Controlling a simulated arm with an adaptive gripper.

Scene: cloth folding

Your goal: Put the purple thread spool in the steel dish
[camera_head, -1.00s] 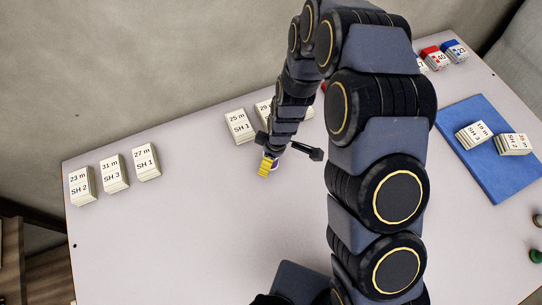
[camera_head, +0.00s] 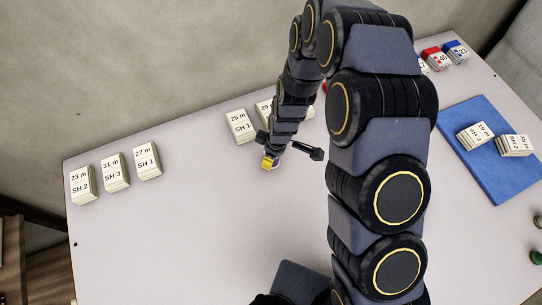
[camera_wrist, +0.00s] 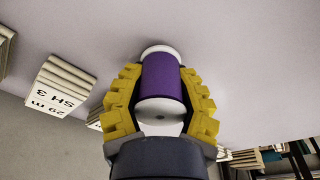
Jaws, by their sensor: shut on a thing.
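The purple thread spool (camera_wrist: 161,80) has white ends and sits between the yellow fingers of my gripper (camera_wrist: 160,95) in the wrist view. The fingers are shut on its sides. In the head view my gripper (camera_head: 270,162) is low over the table, a little in front of the folded cloth stack labelled 25 m SH 1 (camera_head: 240,126). There the spool is mostly hidden behind the fingers. I cannot tell whether the spool touches the table. I do not see a steel dish in either view.
Folded cloth stacks (camera_head: 115,172) stand at the left and back of the table (camera_head: 190,240). A blue mat (camera_head: 485,165) at the right holds labelled stacks (camera_head: 514,145). Red and blue items (camera_head: 436,59) are at the back right. My arm hides the table's middle right; the front left is clear.

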